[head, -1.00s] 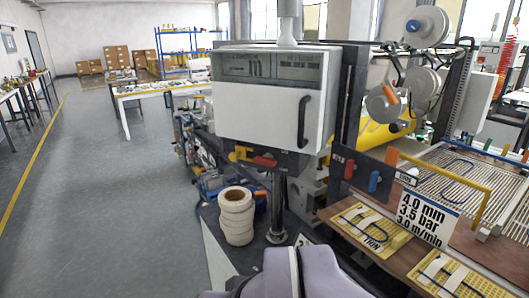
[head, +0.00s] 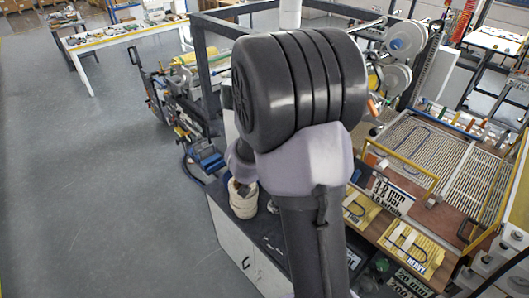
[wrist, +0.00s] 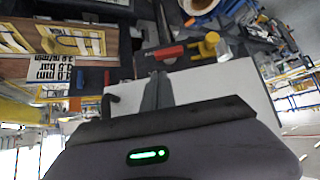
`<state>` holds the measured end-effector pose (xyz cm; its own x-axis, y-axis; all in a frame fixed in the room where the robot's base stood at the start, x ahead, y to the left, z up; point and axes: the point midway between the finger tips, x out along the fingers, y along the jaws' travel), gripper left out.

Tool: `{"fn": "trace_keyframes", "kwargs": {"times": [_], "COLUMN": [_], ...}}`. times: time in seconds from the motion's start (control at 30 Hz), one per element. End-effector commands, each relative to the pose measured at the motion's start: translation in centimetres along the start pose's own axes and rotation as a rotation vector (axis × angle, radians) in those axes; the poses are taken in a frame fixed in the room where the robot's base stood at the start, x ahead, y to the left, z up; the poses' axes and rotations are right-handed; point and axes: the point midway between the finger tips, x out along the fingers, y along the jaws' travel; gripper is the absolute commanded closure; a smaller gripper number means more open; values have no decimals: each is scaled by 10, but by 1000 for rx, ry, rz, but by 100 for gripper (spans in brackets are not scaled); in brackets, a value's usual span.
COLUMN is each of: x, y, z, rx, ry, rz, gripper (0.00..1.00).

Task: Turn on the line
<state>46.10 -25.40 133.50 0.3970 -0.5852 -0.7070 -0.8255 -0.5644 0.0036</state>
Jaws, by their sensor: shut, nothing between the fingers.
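The control box is mostly hidden behind my arm in the head view. In the wrist view, which is turned upside down, its white face (wrist: 205,88) and dark handle (wrist: 110,101) show. A red handle (wrist: 165,52) and a yellow part (wrist: 208,44) sit along the box's lower edge. My gripper (wrist: 158,76) is shut and empty, its narrow grey fingers pointing towards the red handle. They look close to it, but I cannot tell whether they touch. The gripper is hidden in the head view.
White tape rolls (head: 243,202) stand on the bench below the box. A parameter sign (head: 390,195) and yellow trays (head: 413,250) lie to the right, beside a ribbed bed (head: 415,140). Open grey floor (head: 100,200) lies to the left.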

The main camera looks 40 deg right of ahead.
Motion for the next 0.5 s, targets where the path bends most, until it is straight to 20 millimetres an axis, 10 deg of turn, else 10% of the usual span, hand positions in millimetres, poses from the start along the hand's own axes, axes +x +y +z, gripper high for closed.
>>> {"fn": "trace_keyframes", "kwargs": {"times": [0.27,0.5], "x": [8,56], "y": [-1,-1], "z": [2,3], "rx": [1,2], "ry": [-1,-2], "rz": [-2,-2], "gripper": [100,100]}}
